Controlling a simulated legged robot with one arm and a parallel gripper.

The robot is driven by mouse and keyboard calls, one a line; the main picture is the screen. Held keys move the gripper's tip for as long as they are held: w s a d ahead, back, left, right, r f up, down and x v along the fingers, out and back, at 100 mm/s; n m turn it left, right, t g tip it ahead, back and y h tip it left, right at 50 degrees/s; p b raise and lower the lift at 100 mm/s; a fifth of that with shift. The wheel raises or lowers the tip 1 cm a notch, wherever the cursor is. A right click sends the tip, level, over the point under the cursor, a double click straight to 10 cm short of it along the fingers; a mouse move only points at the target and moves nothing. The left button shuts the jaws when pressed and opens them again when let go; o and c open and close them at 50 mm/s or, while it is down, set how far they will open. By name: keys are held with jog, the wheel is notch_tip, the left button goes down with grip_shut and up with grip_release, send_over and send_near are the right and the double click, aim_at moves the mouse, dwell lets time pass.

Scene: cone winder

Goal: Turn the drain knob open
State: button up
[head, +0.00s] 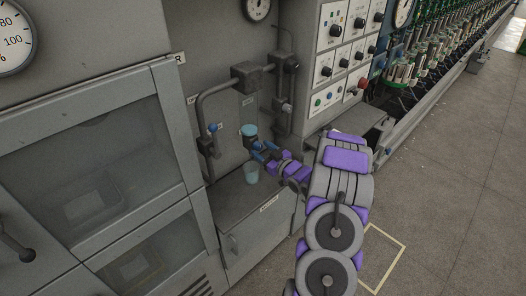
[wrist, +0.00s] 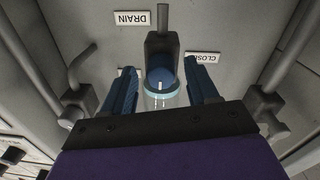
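In the wrist view, a dark drain fitting with a blue, rounded knob face (wrist: 161,72) sits on the panel by an upside-down DRAIN label (wrist: 132,18). In the head view the drain fitting (head: 249,132) shows a pale blue top. My gripper (head: 257,150) reaches in from the right. In the wrist view my gripper (wrist: 162,80) is open, with one blue finger on each side of the knob and visible gaps. A clear cup (head: 251,173) stands on the ledge below; in the wrist view its rim (wrist: 162,93) overlaps the lower knob.
A CLOSE label (wrist: 202,58), partly hidden, is on the panel. The grey ledge (head: 230,205) lies below. A control panel (head: 340,50) stands to the right.

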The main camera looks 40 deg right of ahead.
jog(key=c, duration=1)
jog(key=shift+r+p, duration=0.1)
jog(key=shift+p, duration=0.35)
jog(key=m+p, duration=0.2)
jog(key=p, duration=0.2)
jog(key=shift+r+m, duration=0.15)
jog(key=shift+m, duration=0.25)
jog(key=m+p, duration=0.3)
jog(key=p, duration=0.1)
jog(key=shift+m+p, duration=0.35)
jog(key=shift+m, duration=0.05)
jog(key=o, duration=1)
jog(key=shift+d+f, duration=0.15)
jog(key=shift+f, duration=0.05)
jog(key=shift+o, duration=0.2)
